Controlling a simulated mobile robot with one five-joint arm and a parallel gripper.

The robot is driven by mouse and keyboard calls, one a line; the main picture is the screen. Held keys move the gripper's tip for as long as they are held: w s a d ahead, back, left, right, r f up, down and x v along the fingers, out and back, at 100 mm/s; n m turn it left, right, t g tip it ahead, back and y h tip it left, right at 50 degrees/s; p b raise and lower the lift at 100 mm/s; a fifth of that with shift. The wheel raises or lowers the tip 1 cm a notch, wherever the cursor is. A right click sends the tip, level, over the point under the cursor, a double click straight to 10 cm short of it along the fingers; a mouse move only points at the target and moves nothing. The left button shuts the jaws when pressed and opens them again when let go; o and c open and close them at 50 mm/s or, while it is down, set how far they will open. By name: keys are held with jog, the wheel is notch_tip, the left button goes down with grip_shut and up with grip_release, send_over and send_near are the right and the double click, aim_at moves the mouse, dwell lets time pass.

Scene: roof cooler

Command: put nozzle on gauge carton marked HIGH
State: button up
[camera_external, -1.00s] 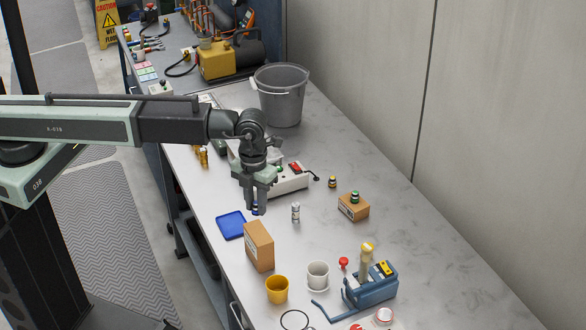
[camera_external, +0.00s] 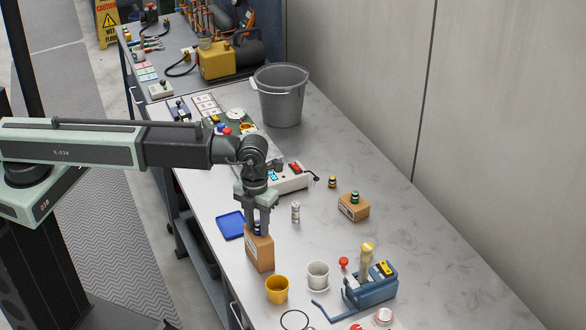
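My gripper (camera_external: 259,229) points down over the top of the tall brown carton (camera_external: 261,253). A small dark blue piece (camera_external: 257,228), which looks like the nozzle, is between its fingers. The piece is at the carton's top; I cannot tell whether it touches. The fingers hide part of it and of the carton's top. A lower brown carton (camera_external: 353,209) stands to the right with a small green-topped piece (camera_external: 354,196) on it. The print on both cartons is too small to read, so I cannot tell which says HIGH.
A blue tray (camera_external: 230,225) lies left of the tall carton. A small silver piece (camera_external: 295,212) stands to its right. A yellow cup (camera_external: 277,289) and a white cup (camera_external: 318,275) stand in front. A blue device (camera_external: 370,290) is at the right.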

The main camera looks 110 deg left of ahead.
aim_at(257, 223)
jog(key=shift+o, duration=0.6)
notch_tip(257, 223, up, 13)
jog(key=p, duration=1.3)
jog(key=s+d+n, duration=1.2)
jog(key=d+n, duration=0.4)
jog(key=n, duration=0.4)
jog(key=shift+d+f+b, duration=0.2)
jog(key=shift+f+b, duration=0.15)
